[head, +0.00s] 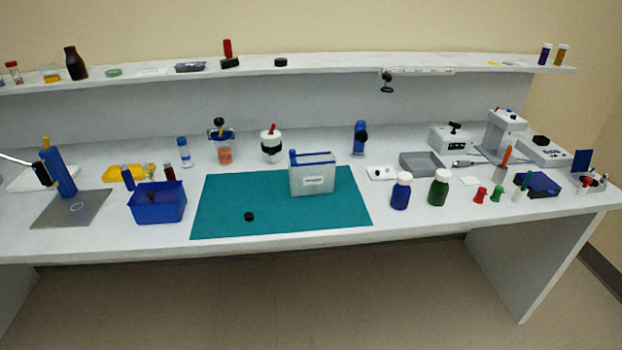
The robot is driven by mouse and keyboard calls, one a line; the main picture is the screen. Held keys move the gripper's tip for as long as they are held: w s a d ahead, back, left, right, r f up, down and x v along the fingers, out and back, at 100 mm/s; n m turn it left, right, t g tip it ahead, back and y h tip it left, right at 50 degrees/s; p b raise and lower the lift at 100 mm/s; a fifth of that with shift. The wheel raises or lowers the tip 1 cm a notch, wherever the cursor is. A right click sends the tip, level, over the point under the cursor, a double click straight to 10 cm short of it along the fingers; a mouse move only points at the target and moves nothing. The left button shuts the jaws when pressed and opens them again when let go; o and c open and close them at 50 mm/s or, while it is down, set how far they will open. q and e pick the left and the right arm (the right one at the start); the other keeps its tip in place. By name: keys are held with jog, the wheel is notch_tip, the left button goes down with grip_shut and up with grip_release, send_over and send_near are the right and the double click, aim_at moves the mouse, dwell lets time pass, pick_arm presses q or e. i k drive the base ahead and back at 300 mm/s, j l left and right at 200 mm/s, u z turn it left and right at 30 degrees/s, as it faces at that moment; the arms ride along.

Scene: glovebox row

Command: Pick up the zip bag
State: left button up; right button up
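I cannot clearly pick out the zip bag. A small flat grey-blue item (190,67) lies on the upper shelf, left of the red-topped item, and may be the bag; it is too small to be sure. A thin pale flat piece (152,71) lies just left of it on the same shelf. Neither of my grippers is in view.
The shelf (330,63) runs above the bench and also holds a brown bottle (75,63) and a black cap (281,62). On the bench are a teal mat (220,205), a grey-white box (312,180), a blue bin (158,205) and several bottles. The mat's left part is mostly clear.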

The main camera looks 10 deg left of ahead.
aim_at(314, 174)
jog(key=i+u, duration=0.2)
jog(key=i, duration=0.25)
jog(key=i+l+u, duration=0.2)
jog(key=i, duration=0.3)
jog(key=i+l+u, duration=0.15)
jog(key=i, duration=0.3)
jog(key=k+l+z, duration=0.25)
jog(key=k+l, duration=0.2)
jog(key=k, duration=0.1)
